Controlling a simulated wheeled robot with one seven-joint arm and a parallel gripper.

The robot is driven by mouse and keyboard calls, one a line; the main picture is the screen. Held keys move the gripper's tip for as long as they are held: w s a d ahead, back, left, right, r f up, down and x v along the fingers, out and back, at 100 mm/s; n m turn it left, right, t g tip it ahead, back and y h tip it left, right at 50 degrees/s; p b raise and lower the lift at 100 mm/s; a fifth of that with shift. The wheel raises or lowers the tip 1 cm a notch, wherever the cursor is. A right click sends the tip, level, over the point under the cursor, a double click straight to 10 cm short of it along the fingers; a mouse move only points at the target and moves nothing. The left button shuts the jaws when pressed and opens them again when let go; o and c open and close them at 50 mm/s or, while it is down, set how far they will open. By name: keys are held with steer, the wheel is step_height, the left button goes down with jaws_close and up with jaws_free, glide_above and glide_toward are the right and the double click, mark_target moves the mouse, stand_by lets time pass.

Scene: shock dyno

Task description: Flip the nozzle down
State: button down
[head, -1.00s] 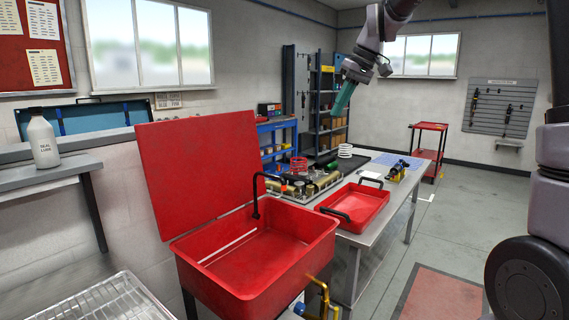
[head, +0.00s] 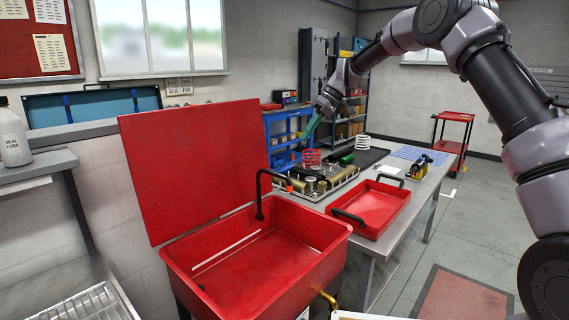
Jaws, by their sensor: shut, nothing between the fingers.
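The nozzle (head: 261,190) is a thin black bent pipe standing at the back right of the red parts washer (head: 335,240). Its top bends over to the right and its end lies near a small orange-red piece (head: 289,186) in the picture; I cannot tell whether that piece belongs to it. My gripper (head: 306,136) has teal fingers and is shut and empty. It hangs in the air, above and to the right of the nozzle in the picture, clear of it.
The washer's red lid (head: 195,165) stands open behind the basin. A steel bench to the right holds a red tray (head: 368,207) with black handles, several metal parts, a red coil spring (head: 311,160) and a white one (head: 361,143). Floor to the right is open.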

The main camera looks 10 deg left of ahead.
steer(key=s+a+f, duration=0.5)
steer(key=a+f, duration=0.2)
steer(key=f, duration=0.2)
steer(key=shift+s, duration=0.2)
steer(key=shift+a, duration=0.1)
stand_by(0.4)
